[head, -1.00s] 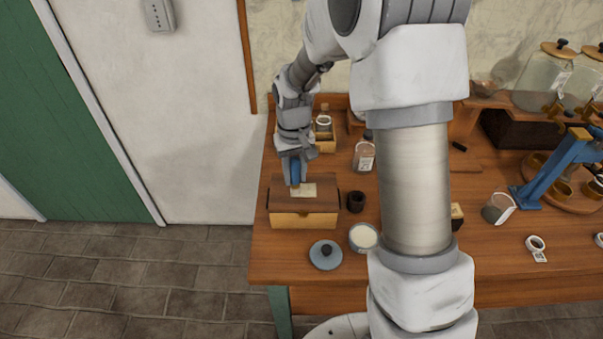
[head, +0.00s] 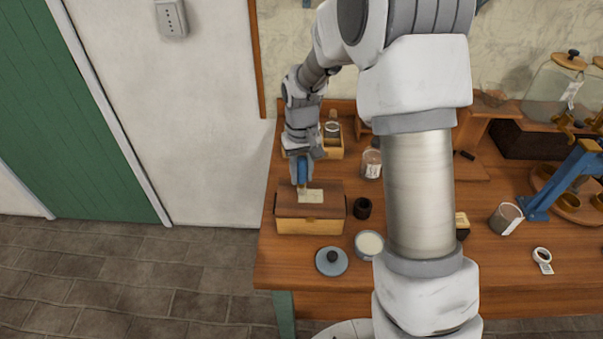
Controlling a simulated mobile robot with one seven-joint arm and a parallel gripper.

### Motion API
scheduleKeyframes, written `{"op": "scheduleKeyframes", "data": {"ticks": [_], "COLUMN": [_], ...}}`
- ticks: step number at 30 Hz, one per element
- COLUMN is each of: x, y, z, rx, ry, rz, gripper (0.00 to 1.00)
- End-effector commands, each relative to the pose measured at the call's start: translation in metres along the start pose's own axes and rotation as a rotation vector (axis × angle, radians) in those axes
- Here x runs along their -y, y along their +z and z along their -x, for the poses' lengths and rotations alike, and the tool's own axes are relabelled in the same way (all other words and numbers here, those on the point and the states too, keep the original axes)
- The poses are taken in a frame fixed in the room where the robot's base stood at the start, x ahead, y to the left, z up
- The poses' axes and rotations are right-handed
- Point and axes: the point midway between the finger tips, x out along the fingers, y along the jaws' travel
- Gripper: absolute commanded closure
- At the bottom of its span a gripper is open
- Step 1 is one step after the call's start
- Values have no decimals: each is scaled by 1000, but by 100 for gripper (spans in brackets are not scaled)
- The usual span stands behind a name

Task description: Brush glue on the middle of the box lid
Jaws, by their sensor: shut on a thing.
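The wooden box (head: 310,226) stands closed near the left end of the table. Its lid (head: 331,208) is darker brown and carries a pale cream patch (head: 311,196) around its middle. My gripper (head: 302,160) is above the lid, pointing down, shut on a blue-handled brush (head: 302,172). The brush's lower end is at the left edge of the pale patch; I cannot tell whether it touches the lid. An open round pot with whitish contents (head: 369,243), likely the glue, stands in front of the box to the right. Its grey-blue lid with a dark knob (head: 331,262) lies beside it.
A small dark cup (head: 363,208) stands just right of the box. A labelled jar (head: 372,163) and a wooden holder with a jar (head: 333,142) stand behind. A blue stand (head: 570,180) is at the right. My arm hides the table's middle.

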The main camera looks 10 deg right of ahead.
Motion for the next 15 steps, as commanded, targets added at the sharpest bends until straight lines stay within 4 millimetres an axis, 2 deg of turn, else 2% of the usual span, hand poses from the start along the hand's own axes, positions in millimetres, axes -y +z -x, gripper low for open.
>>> {"op": "scheduleKeyframes", "data": {"ticks": [3, 15], "x": [0, 0], "y": [0, 0], "z": [16, 54], "rx": [-2, -1], "ry": [0, 0], "rz": [0, 0], "gripper": [100, 100]}}
